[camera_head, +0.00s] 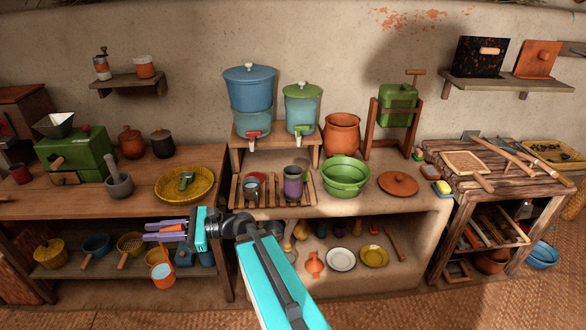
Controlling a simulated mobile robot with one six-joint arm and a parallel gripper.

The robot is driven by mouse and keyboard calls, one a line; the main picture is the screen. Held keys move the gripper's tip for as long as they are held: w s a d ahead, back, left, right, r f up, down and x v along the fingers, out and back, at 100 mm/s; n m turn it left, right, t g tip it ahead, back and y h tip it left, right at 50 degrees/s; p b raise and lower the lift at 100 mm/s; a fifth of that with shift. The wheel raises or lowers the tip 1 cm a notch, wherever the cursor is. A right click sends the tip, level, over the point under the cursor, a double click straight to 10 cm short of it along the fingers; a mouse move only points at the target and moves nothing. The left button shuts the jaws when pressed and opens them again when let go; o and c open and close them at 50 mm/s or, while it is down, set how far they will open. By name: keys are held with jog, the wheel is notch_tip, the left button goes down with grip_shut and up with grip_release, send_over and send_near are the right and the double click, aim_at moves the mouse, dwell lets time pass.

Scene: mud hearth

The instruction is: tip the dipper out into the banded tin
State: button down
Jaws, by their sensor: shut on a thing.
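My gripper (158,231), with purple fingers, is at the lower left, in front of the lower shelf's opening. It is shut on the handle of an orange dipper (162,275). The dipper's cup hangs below the fingers with its pale mouth facing up; I cannot make out what is in it. Two small vessels stand on the slatted rack, up and to the right of my gripper: a grey-blue cup with some red (252,190) and a taller purple and grey tumbler (293,184). I cannot tell for sure which is the banded tin.
A blue water filter (250,90) and a green-lidded one (301,105) stand behind the slatted rack (270,203). A green basin (345,178) is right of it. A yellow tray (163,186) lies on the left bench. Pots (97,244) fill the shelf beneath.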

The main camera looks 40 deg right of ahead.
jog(key=shift+w+d, duration=0.1)
jog(key=shift+w, duration=0.4)
jog(key=shift+w+d, duration=0.15)
jog(key=shift+d, duration=0.05)
jog(key=w+d+r+m+t+h, duration=0.2)
jog(key=w+d+m+t+h, duration=0.15)
jog(key=d, duration=0.45)
jog(key=w+d+r+m+t+h, duration=0.1)
jog(key=w+d+m+t+h, duration=0.2)
jog(key=d, duration=0.4)
jog(key=w+d+r+m+t+h, duration=0.1)
jog(key=w+d+r+m+h, duration=0.2)
jog(key=d, duration=0.5)
jog(key=s+d+r+m+h, duration=0.2)
jog(key=d+h, duration=0.3)
jog(key=d, duration=0.4)
jog(key=s+d+r+m+g+h, duration=0.1)
jog(key=s+d+r+m+h, duration=0.1)
jog(key=d+r+h, duration=0.3)
jog(key=s+d+r+m+g+h, duration=0.1)
jog(key=s+d+r+m+h, duration=0.2)
jog(key=d, duration=1)
jog(key=shift+d+r+m+h+p, duration=0.4)
jog(key=shift+m+h, duration=0.25)
jog(key=shift+h, duration=0.7)
jog(key=shift+s, duration=0.1)
